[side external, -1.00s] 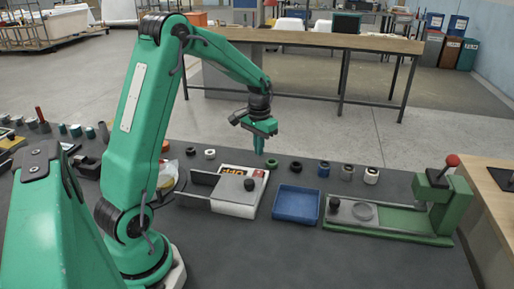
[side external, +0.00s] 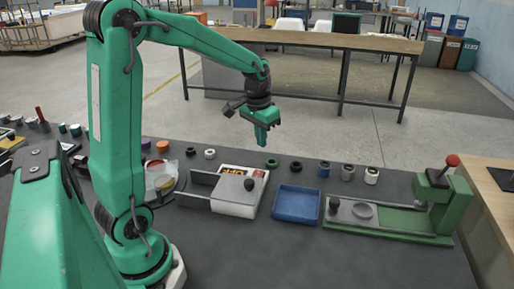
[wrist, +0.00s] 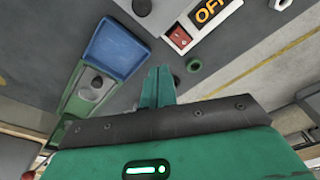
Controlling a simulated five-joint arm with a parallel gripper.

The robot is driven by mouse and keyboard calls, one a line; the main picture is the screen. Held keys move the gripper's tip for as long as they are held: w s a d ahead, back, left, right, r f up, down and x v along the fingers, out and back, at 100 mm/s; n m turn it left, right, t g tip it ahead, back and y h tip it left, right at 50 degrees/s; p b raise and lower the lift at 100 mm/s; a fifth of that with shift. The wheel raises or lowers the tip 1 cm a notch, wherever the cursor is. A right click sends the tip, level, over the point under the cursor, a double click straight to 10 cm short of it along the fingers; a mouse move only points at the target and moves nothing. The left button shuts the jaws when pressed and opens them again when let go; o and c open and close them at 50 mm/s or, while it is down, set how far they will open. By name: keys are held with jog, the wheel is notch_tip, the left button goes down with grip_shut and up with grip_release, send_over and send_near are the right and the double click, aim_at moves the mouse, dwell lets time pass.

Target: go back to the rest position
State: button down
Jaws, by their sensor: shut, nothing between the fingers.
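My green gripper (side external: 262,140) hangs in the air above the far edge of the dark table, fingers pointing down. It is shut with nothing between the fingers. In the wrist view the closed fingertips (wrist: 158,75) show over the table, apart from every object. My arm rises from its base at the left and reaches across to the right.
Below stand a white box (side external: 235,207) with a black knob and a display, a blue tray (side external: 296,204) and a green press (side external: 400,215) with a red knob. Several small rings and cylinders (side external: 323,169) line the far edge. The air around my gripper is clear.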

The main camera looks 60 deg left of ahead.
jog(key=s+d+r+m+t, duration=0.1)
jog(key=s+d+r+t, duration=0.1)
jog(key=s+d, duration=0.4)
jog(key=s+d+r+m+t, duration=0.1)
jog(key=s+d+r, duration=0.4)
jog(key=s, duration=0.5)
jog(key=shift+d+t, duration=0.6)
jog(key=shift+d, duration=0.25)
